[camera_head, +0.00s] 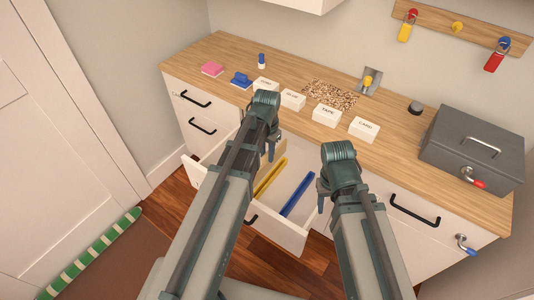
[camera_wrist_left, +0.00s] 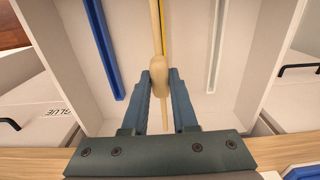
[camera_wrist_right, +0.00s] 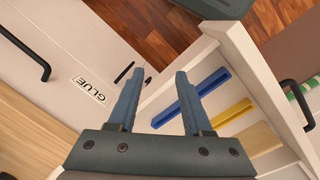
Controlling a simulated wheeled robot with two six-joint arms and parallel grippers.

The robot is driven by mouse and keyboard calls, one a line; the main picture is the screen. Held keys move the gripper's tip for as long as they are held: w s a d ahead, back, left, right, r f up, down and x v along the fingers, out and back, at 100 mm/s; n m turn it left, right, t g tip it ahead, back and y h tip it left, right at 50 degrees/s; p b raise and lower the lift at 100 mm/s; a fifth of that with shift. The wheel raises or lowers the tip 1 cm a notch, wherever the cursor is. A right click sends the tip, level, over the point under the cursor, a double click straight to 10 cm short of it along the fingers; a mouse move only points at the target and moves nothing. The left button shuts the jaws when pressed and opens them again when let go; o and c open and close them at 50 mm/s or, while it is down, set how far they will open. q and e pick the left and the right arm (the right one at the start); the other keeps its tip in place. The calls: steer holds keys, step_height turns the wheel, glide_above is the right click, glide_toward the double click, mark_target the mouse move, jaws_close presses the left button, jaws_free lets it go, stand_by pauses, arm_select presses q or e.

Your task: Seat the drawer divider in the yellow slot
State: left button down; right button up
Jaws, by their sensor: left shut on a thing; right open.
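The tan drawer divider (camera_wrist_left: 156,30) is seen nearly edge-on in the left wrist view, with its rounded grip between the fingers of my left gripper (camera_wrist_left: 162,88). My left gripper (camera_head: 271,150) is shut on it, over the open drawer. The yellow slot (camera_head: 270,178) is a strip in the drawer, in line with the divider in the left wrist view and partly covered by it. The right wrist view shows the divider (camera_wrist_right: 258,139) beside the yellow slot (camera_wrist_right: 232,112). I cannot tell whether they touch. My right gripper (camera_wrist_right: 158,92) is open and empty, right of the drawer.
The open white drawer (camera_head: 290,238) also holds a blue slot (camera_head: 298,194) and a pale slot (camera_wrist_left: 217,45). The wooden counter (camera_head: 395,145) behind carries labelled white boxes (camera_head: 326,116) and a grey metal case (camera_head: 470,150). A striped green roll (camera_head: 95,250) lies by the door.

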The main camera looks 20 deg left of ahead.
mark_target(267, 172)
arm_select(q)
steer(key=shift+f+b, duration=1.7)
steer(key=shift+f, duration=0.3)
steer(key=shift+f+b, duration=1.9)
steer(key=c, duration=0.6)
jaws_free()
steer(key=shift+r, duration=0.1)
step_height(267, 172, up, 14)
steer(key=p, duration=1.4)
steer(key=shift+f, duration=0.2)
